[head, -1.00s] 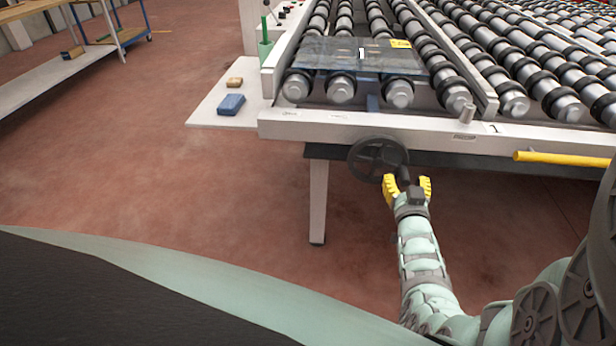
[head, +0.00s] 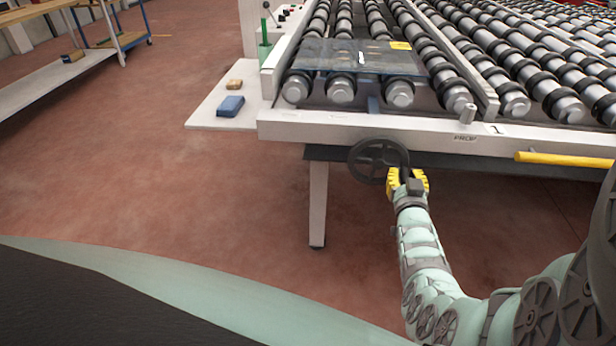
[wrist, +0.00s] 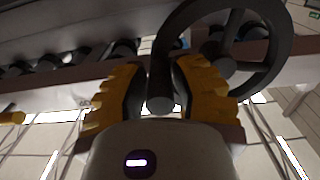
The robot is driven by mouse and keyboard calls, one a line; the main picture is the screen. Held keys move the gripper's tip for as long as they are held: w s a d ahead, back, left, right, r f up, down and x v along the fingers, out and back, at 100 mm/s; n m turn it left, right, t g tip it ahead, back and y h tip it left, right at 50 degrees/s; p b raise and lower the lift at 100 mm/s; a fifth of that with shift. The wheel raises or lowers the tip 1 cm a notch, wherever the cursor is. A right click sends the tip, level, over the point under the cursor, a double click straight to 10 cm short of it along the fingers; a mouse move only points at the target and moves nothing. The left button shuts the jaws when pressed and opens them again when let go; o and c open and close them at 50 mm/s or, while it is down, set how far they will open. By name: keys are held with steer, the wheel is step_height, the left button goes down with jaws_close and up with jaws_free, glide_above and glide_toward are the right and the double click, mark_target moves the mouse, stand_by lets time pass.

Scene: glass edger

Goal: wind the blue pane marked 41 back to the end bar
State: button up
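A blue-tinted clear pane (head: 330,60) lies flat on the left lane of rollers, with a yellow sticker at its far right corner and a small white mark I cannot read. A white bar (head: 350,124) crosses the front end of the rollers; bare roller ends show between it and the pane. A dark spoked handwheel (head: 364,160) sits below the bar and also shows in the wrist view (wrist: 262,78). My gripper (head: 406,182), with yellow fingers, is shut on the wheel's crank handle (wrist: 160,88), which stands between the fingers in the wrist view (wrist: 160,95).
A yellow rail (head: 565,159) sticks out at the right below the bar. A blue block (head: 230,106) and a tan block (head: 235,84) lie on a white side shelf (head: 205,112). A workbench (head: 60,85) stands at the far left. The red floor between is clear.

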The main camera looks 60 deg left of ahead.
jaws_close()
